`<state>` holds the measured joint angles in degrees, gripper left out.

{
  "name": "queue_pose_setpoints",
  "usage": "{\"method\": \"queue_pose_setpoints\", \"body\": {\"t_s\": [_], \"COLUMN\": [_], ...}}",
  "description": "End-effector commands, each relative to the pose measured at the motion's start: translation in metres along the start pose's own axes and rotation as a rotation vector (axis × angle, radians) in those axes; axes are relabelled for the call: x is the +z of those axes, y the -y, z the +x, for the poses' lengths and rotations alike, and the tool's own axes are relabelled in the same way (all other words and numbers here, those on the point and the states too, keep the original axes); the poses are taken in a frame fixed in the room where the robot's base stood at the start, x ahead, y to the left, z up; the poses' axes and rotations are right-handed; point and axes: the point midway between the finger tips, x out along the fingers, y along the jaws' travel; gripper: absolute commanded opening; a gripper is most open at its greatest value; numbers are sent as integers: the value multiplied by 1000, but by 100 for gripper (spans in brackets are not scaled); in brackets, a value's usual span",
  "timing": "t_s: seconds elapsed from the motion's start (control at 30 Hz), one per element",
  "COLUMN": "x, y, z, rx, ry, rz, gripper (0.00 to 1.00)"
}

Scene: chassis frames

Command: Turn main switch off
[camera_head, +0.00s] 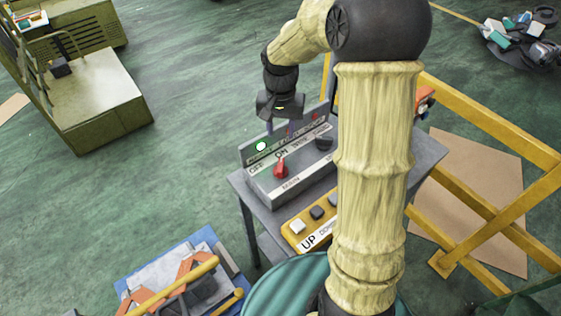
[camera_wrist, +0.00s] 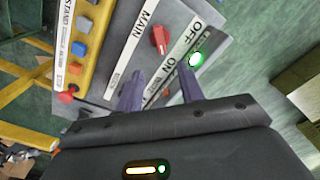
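The red main switch knob (camera_head: 280,170) sits on the sloped face of a grey control box, by the labels OFF, ON and MAIN. It also shows in the wrist view (camera_wrist: 160,40), beyond my fingers. I cannot tell for certain which label it points to. A green lamp (camera_head: 261,146) is lit beside the labels, also seen in the wrist view (camera_wrist: 195,59). My gripper (camera_head: 279,127) is above the back of the box, apart from the knob. In the wrist view its two fingers (camera_wrist: 161,82) are spread with nothing between them.
A black knob (camera_head: 323,143) is to the right on the same box. A yellow button panel (camera_head: 295,239) lies in front, on the grey table (camera_head: 236,182). Yellow railings (camera_head: 480,121) stand at right. My arm hides part of the table.

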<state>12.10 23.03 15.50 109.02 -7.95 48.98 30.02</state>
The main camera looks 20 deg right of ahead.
Motion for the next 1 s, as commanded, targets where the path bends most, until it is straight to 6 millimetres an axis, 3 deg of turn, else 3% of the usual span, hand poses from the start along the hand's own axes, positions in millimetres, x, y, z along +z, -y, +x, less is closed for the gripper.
{"method": "queue_pose_setpoints", "body": {"t_s": [0.7,1.0], "x": [1,0], "y": [0,0], "z": [124,144], "rx": [1,0], "ry": [4,0], "rz": [-1,-1], "gripper": [38,38]}}
